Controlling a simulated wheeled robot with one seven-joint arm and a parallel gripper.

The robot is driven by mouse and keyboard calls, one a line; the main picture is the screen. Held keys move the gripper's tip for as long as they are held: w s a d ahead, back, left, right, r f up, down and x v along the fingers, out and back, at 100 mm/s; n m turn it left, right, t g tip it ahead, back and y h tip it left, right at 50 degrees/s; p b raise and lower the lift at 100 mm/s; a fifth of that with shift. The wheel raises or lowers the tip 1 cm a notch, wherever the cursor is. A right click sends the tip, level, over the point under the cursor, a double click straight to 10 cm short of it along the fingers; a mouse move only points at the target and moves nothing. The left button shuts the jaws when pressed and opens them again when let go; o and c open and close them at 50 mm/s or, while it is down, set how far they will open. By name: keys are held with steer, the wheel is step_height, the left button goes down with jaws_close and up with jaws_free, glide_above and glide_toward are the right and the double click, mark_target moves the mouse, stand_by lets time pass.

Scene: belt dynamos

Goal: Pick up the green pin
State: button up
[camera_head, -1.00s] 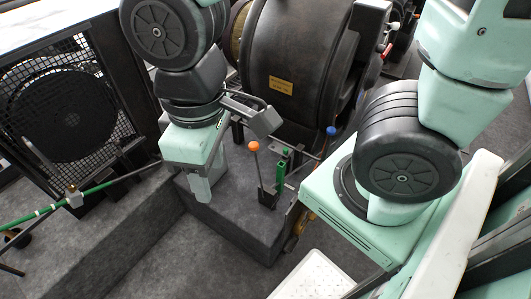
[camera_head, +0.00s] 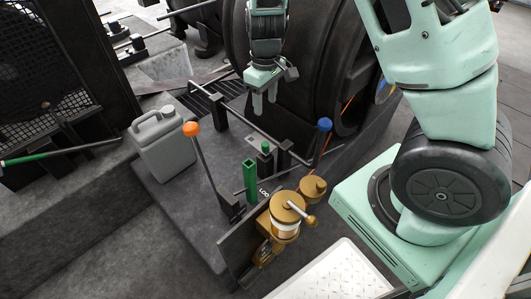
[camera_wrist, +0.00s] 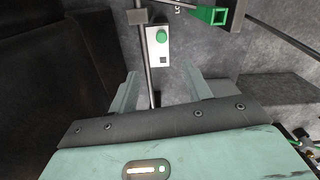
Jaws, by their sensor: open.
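The green pin (camera_head: 265,147) shows as a small round green knob behind a taller green square tube (camera_head: 250,178). In the wrist view the green pin (camera_wrist: 161,36) stands on a pale plate (camera_wrist: 159,58), with the open-topped green tube (camera_wrist: 212,15) to its right. My gripper (camera_head: 265,108) is open and empty, fingers pointing down, above and behind the pin. In the wrist view my gripper (camera_wrist: 157,92) has its fingers apart, below the pin in the picture. A dark rod (camera_wrist: 149,60) runs beside the plate and passes between the fingers in this view.
An orange-knobbed lever (camera_head: 191,129) and a grey canister (camera_head: 165,145) stand left of the tube. A blue-knobbed lever (camera_head: 324,126) rises at right, joined near black rails. Brass cups (camera_head: 287,207) sit in front. The big dark dynamo (camera_head: 315,60) is close behind my gripper.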

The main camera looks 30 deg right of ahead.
steer(key=b, duration=0.4)
glide_above(265, 144)
step_height(265, 144, down, 11)
steer(key=shift+w+d, duration=0.15)
step_height(265, 144, down, 5)
steer(key=shift+f+b, duration=0.1)
steer(key=shift+b, duration=1.15)
jaws_close()
